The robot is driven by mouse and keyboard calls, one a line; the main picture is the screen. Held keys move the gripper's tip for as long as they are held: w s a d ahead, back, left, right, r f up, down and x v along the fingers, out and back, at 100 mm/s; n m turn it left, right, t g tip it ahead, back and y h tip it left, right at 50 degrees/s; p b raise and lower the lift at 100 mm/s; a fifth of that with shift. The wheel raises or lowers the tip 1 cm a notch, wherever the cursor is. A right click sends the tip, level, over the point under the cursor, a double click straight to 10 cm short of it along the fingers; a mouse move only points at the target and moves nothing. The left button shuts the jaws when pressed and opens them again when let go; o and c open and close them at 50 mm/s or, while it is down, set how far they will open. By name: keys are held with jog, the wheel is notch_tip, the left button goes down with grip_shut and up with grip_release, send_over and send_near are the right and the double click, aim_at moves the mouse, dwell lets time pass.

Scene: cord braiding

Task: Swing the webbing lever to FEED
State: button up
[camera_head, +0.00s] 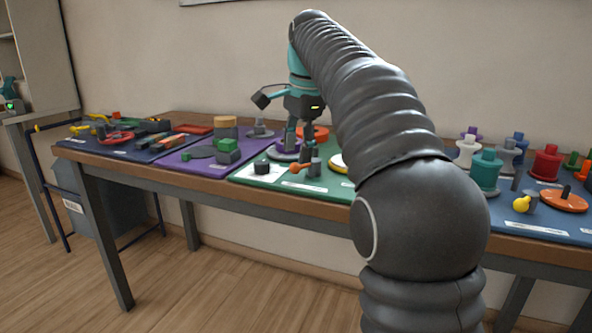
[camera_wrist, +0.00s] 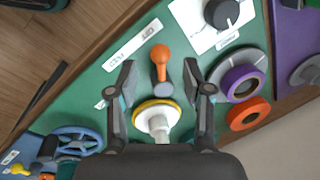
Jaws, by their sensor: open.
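The webbing lever, with an orange round-ended handle (camera_wrist: 161,60) and a grey hub (camera_wrist: 164,90), sits on a green mat. In the head view my gripper (camera_head: 300,148) is over the green mat, close behind the lever; contact cannot be told.
A yellow-rimmed white spool (camera_wrist: 157,118) is close by the hub. A black dial (camera_wrist: 222,13), a purple ring (camera_wrist: 243,80) and an orange ring (camera_wrist: 248,113) are to one side. A blue handwheel (camera_wrist: 80,141) is on the other. My arm hides part of the table.

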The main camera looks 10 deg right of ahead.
aim_at(296, 164)
jog(key=shift+w+a+f+b, duration=0.1)
jog(key=shift+w+f+b, duration=0.1)
jog(key=shift+f, duration=0.75)
jog(key=shift+w+f+b, duration=0.15)
jog(key=shift+f+b, duration=0.05)
jog(key=shift+f, duration=0.7)
jog(key=shift+c, duration=0.2)
grip_shut()
